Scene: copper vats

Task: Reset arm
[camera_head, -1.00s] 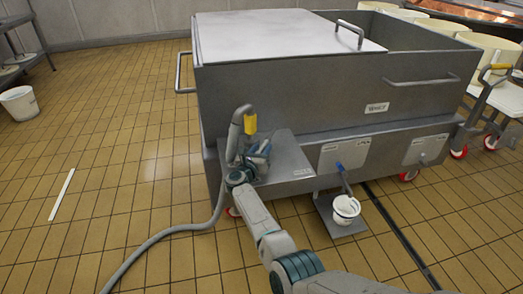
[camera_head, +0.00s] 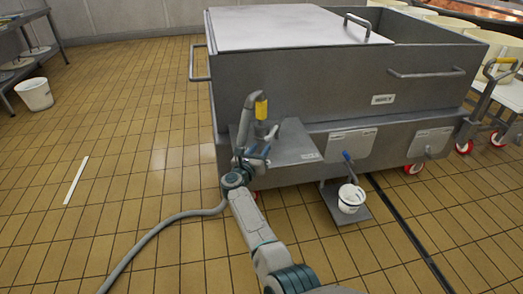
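My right arm reaches up from the bottom of the head view. Its gripper (camera_head: 257,150) is in front of the grey shelf on the vat's near side, just below a bent grey pipe with a yellow grip (camera_head: 262,106). The fingers look spread, with nothing seen between them. The lower end of the pipe is partly hidden behind the gripper. My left gripper is not in view.
A large steel vat (camera_head: 300,85) with a partly open lid fills the upper middle. A grey hose (camera_head: 165,226) runs along the tiled floor. A white bucket (camera_head: 351,198) stands under a vat tap. A white bin (camera_head: 34,95) is at left. The left floor is mostly clear.

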